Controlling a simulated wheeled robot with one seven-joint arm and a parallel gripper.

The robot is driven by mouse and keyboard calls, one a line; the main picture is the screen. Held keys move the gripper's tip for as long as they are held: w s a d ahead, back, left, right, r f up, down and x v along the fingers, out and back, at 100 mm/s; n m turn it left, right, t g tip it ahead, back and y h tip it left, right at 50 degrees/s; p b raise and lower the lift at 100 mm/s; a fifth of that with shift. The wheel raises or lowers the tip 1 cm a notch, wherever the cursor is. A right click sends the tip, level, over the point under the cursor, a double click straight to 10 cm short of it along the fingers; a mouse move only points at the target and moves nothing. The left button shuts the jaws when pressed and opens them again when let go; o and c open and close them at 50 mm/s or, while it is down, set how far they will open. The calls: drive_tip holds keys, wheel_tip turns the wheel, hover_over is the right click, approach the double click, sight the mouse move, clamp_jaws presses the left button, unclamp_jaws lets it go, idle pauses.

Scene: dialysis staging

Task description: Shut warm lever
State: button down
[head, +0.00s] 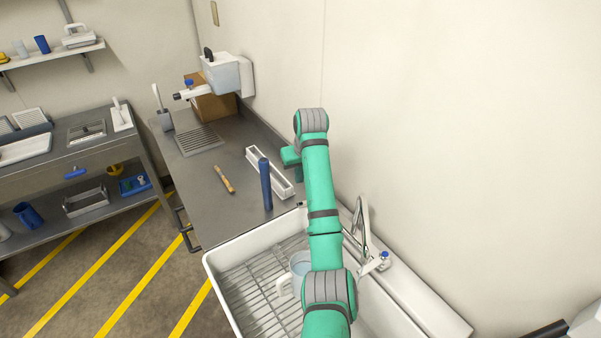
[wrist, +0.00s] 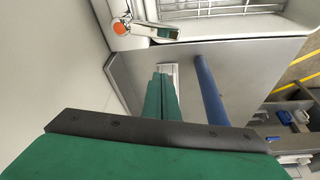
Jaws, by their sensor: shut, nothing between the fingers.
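The warm lever (wrist: 119,28) shows in the wrist view as a white handle with an orange-red cap, at the top beside the chrome tap (wrist: 158,31). In the head view it does not show and my arm covers part of the tap (head: 361,222). The blue-capped lever (head: 384,259) is visible at the tap's near side. My gripper (wrist: 161,77) has its green fingers together with nothing between them. The fingers point toward the sink end and appear apart from the warm lever.
A tall blue cylinder (head: 265,185) stands on the steel counter (head: 205,205) near a long white tray (head: 254,158). The sink (head: 232,287) holds a wire rack and a clear jug (head: 298,264). The wall runs close along the right.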

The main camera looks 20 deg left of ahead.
wheel_tip(320, 180, down, 6)
drive_tip(key=s+d, duration=0.1)
drive_tip(key=shift+s+d, duration=0.25)
drive_tip(key=shift+d, duration=0.1)
idle(0.3)
